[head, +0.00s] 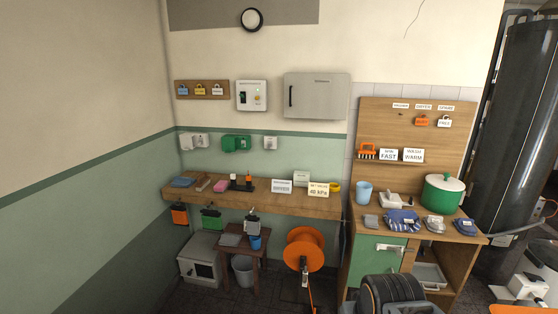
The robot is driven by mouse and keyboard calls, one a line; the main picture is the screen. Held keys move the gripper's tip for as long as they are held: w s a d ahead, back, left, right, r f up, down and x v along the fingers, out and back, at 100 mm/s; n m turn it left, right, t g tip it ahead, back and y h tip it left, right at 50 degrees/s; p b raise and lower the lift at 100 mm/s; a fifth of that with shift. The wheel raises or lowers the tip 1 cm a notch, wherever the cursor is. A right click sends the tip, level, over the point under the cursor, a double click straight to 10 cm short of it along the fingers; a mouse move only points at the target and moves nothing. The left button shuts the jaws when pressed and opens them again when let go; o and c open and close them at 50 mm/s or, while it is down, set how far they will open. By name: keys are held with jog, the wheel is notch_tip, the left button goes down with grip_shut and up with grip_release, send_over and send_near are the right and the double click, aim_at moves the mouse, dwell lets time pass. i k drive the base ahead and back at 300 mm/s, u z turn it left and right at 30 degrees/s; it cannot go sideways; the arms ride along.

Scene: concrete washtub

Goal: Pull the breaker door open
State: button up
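A grey metal wall cabinet (325,98), which I take to be the breaker box, hangs on the back wall above the green stripe. Its door looks shut, flush with the box. A dark vertical handle (291,96) sits near the door's left edge. A small label at the door's top is too small to read. My gripper is not in view, and nothing touches the door or handle.
A white switch box (251,96) hangs left of the cabinet. Below, a wooden shelf (225,199) carries small items and signs. An orange reel (305,249) and a stool stand under it. A green pot (442,193) stands on the right counter.

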aim_at(307, 95)
jog(key=i, duration=1.15)
jog(key=u, duration=1.1)
jog(key=i, duration=1.3)
jog(key=z, duration=0.8)
